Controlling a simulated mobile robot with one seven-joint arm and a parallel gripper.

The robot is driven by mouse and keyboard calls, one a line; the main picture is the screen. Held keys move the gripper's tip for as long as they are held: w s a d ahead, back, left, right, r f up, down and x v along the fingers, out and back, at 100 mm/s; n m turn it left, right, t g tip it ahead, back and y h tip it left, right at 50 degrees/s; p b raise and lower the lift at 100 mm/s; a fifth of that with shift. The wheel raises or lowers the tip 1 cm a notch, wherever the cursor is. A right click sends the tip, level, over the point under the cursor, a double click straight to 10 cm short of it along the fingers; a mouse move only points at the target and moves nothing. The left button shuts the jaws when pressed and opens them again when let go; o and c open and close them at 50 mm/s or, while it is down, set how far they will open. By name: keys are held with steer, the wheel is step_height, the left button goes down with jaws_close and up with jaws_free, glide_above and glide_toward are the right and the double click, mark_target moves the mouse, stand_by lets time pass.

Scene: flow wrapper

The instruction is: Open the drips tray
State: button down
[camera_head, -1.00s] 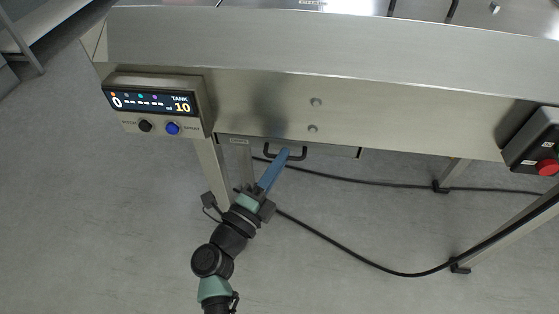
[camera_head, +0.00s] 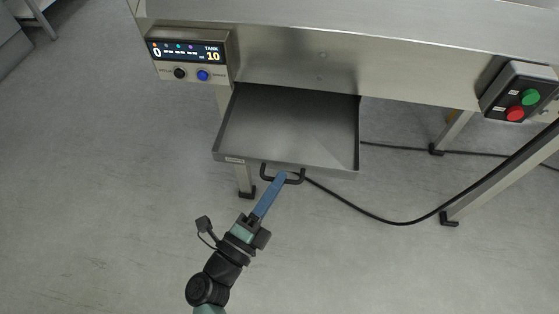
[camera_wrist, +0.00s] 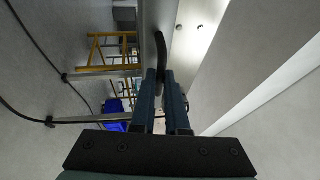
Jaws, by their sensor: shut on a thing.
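The drips tray (camera_head: 290,126) is a shallow grey metal tray under the machine. In the head view it stands pulled far out toward me, and its inside looks empty. Its black bar handle (camera_head: 297,178) is on the front wall. My gripper (camera_head: 280,180), with blue fingers, is shut on the handle. In the wrist view the fingers of my gripper (camera_wrist: 163,75) close around the dark handle (camera_wrist: 132,45). The exact contact is partly hidden by the fingers.
The display panel (camera_head: 187,50) with knobs is at the machine's upper left. The box with green and red buttons (camera_head: 520,97) is at the right. Machine legs (camera_head: 452,132) stand beside the tray. A black cable (camera_head: 370,213) runs over the floor. The floor in front is clear.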

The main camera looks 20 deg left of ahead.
steer(key=shift+s+d, duration=0.1)
steer(key=shift+s, duration=0.4)
steer(key=c, duration=0.9)
jaws_free()
steer(key=s, duration=0.4)
steer(key=s+a+f, duration=0.1)
steer(key=s, duration=0.3)
steer(key=s+f+p, duration=0.1)
steer(key=s, duration=0.3)
steer(key=shift+s+a, duration=0.25)
steer(key=shift+s, duration=0.1)
